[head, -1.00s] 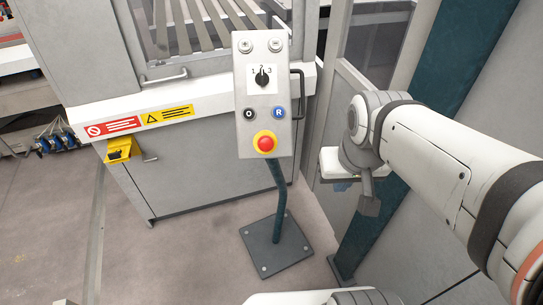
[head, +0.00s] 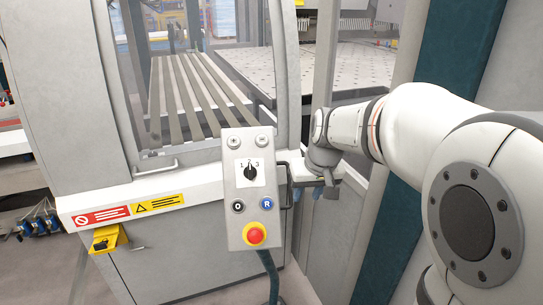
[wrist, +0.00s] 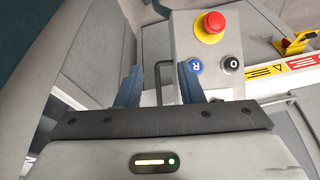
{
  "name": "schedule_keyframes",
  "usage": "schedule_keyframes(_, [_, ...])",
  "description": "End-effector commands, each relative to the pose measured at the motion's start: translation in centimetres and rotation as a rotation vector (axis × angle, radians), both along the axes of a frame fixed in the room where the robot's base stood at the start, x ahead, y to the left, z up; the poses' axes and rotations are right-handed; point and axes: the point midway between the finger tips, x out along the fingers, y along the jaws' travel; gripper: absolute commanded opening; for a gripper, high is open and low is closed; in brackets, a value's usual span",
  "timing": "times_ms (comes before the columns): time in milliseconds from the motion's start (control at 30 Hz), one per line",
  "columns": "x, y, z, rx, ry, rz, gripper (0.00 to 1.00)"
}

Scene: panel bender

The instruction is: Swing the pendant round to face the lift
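The pendant (head: 250,215) is a grey box with a selector knob, O and R buttons and a red emergency stop, on a dark post (head: 268,270). Its panel faces me in the head view. A black handle (head: 289,190) runs along its right side. My gripper (head: 325,192) is just right of the handle. In the wrist view, my gripper (wrist: 160,80) is open, with its blue fingers apart and the handle (wrist: 158,82) showing between them. I cannot tell whether either finger touches it. The pendant (wrist: 180,45) shows upside down there. I cannot tell which part is the lift.
A grey machine cabinet with a white ledge (head: 185,178) and a yellow bracket (head: 106,239) stands behind and left of the pendant. Slats (head: 185,95) and a dotted table (head: 350,68) lie beyond the guard. A dark teal column (head: 455,60) stands close to my arm at right.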

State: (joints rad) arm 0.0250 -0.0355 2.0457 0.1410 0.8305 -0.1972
Motion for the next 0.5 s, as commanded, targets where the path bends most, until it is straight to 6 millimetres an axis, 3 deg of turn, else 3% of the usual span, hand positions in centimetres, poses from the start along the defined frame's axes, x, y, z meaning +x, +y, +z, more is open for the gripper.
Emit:
schedule_keyframes(33, [2.6, 0.0, 0.2, 0.008, -0.003, 0.009, 0.34])
schedule_keyframes(200, [10.2, 0.1, -0.3, 0.032, -0.033, 0.044, 0.34])
schedule_keyframes(333, [14.4, 0.1, -1.2, 0.043, -0.054, 0.063, 0.34])
schedule_keyframes(500, [17.0, 0.1, -2.0, 0.05, -0.067, 0.076, 0.34])
